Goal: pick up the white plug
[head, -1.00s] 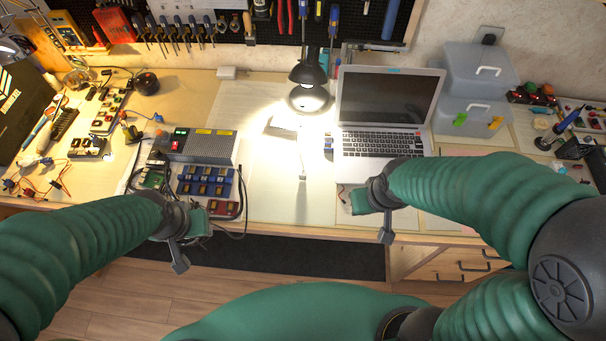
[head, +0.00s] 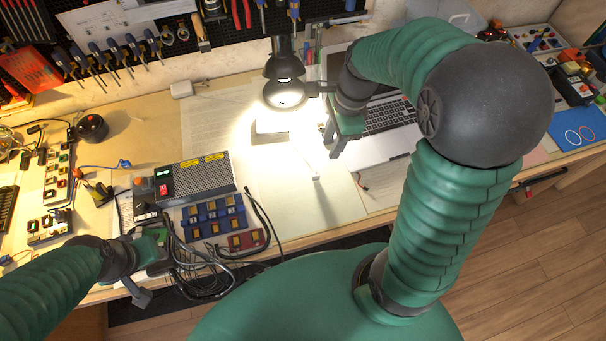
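A small white plug (head: 316,177) lies on the pale sheet on the bench, left of the laptop, with a thin white cord running up from it toward the lamp light. My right gripper (head: 334,148) is above the bench by the laptop's left edge, a little up and right of the plug and apart from it in the picture. Its height above the bench and its opening are hard to tell; nothing shows held in it. My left gripper (head: 145,272) is at the front edge of the bench, left of the black cables, and its opening is also unclear.
A laptop (head: 385,150) is partly hidden by my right arm. A black desk lamp (head: 285,85) lights the middle. A grey power supply (head: 203,177) and blue module blocks (head: 213,215) stand to the left. A white block (head: 181,89) sits at the back. The pale sheet (head: 310,215) is mostly clear.

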